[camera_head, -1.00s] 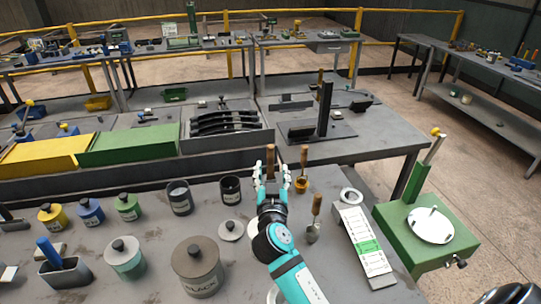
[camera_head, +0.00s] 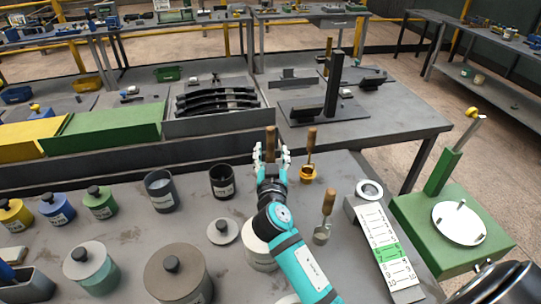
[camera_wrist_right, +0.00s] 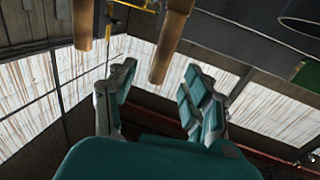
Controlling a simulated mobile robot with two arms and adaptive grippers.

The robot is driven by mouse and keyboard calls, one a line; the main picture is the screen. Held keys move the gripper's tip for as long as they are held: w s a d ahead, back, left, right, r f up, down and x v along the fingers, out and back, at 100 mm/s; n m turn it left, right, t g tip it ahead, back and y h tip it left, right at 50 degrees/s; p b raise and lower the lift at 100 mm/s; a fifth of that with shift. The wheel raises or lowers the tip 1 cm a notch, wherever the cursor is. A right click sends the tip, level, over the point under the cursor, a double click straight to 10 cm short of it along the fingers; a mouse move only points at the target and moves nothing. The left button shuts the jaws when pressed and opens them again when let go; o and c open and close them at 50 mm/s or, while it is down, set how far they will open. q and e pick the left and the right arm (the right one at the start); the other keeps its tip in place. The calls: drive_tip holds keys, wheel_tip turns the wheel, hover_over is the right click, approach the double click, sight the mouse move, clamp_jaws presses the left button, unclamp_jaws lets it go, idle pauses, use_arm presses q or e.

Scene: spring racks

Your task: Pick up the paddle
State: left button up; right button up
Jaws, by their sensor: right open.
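Several wooden-handled tools stand near the bench's back edge; I cannot tell for sure which one is the paddle. One upright wooden handle (camera_head: 270,144) shows just beyond my right gripper (camera_head: 271,160), its lower end hidden. The right gripper is open, and in the wrist view its spread fingers (camera_wrist_right: 158,100) point toward a wooden handle (camera_wrist_right: 170,45) in line with the gap. Contact cannot be told. A second handle (camera_head: 311,140) rises from an orange cup-like head (camera_head: 307,174). A third tool (camera_head: 328,203) has a grey head. My left gripper is out of view.
A dark open cup (camera_head: 222,182) and another (camera_head: 161,190) stand left of the gripper. Lidded jars, one brown (camera_head: 178,278), fill the front left. A labelled strip (camera_head: 383,245) and a green stand (camera_head: 425,222) are at right. A low wall (camera_head: 200,160) lies behind.

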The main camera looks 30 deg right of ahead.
sight(270, 140)
drive_tip(key=shift+w+d+r+p, duration=0.15)
drive_tip(key=shift+w+d+p, duration=0.05)
drive_tip(key=shift+w, duration=0.2)
drive_tip(key=shift+w+d+r+p, duration=0.15)
drive_tip(key=shift+w+d+p, duration=0.05)
drive_tip(key=shift+w, duration=0.2)
drive_tip(key=p+x, duration=0.2)
drive_tip(key=x, duration=0.2)
drive_tip(key=shift+w, duration=0.25)
drive_tip(key=shift+w+d+f, duration=0.15)
drive_tip(key=shift+w, duration=0.1)
drive_tip(key=shift+c, duration=0.2)
clamp_jaws()
